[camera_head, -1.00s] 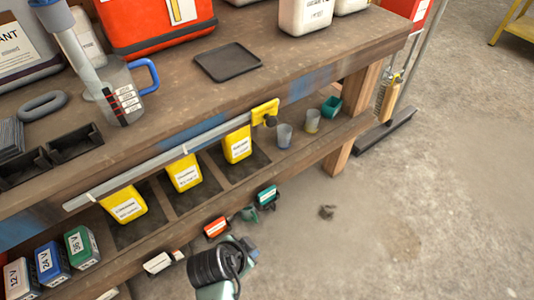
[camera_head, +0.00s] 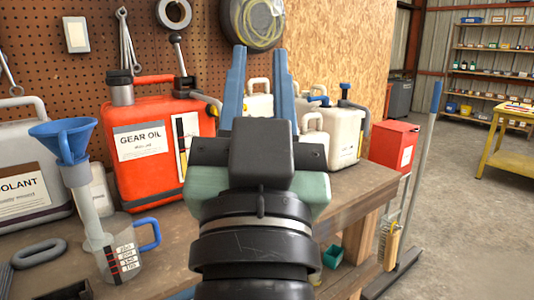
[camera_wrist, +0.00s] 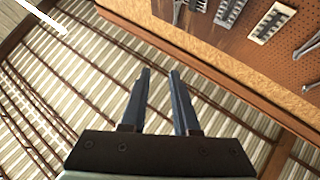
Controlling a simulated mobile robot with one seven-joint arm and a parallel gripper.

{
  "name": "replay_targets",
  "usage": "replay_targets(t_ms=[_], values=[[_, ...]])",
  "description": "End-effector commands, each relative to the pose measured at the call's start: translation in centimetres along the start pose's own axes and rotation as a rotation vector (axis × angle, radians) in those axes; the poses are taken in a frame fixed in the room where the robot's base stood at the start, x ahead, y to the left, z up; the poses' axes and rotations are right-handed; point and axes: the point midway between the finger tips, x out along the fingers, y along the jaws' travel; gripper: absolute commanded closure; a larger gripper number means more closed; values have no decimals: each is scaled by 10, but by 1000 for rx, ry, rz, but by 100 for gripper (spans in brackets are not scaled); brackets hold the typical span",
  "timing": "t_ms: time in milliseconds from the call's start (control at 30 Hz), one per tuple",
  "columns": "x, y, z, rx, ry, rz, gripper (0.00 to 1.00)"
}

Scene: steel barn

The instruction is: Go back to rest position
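My gripper (camera_head: 259,62) is raised in the middle of the head view, above the workbench (camera_head: 352,190), with its two blue fingers pointing up. The fingers stand apart with nothing between them, so it is open and empty. In the wrist view the gripper (camera_wrist: 159,72) also shows a clear gap between its fingertips. That view faces the corrugated roof (camera_wrist: 80,75) and the top of the pegboard (camera_wrist: 290,50). My gripper and wrist hide part of the bench and the white jugs behind.
On the bench stand a red gear oil can (camera_head: 150,165), a grey coolant can (camera_head: 25,165), a measuring jug (camera_head: 120,258) with a blue funnel (camera_head: 62,138), and white jugs (camera_head: 345,135). A red box (camera_head: 393,145) is at right. Open concrete floor (camera_head: 470,230) lies right.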

Motion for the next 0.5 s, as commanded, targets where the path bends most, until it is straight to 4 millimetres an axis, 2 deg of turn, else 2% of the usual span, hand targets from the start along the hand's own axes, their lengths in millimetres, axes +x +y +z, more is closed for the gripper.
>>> replay_targets(t_ms=[33,100,133,200,500], values=[[-6,1,-41,-49,106,-5,71],[-9,-1,-91,-112,215,-7,71],[6,-3,-100,-106,195,-8,71],[20,-5,-116,-103,188,-8,71],[75,-12,-188,-100,182,-9,71]])
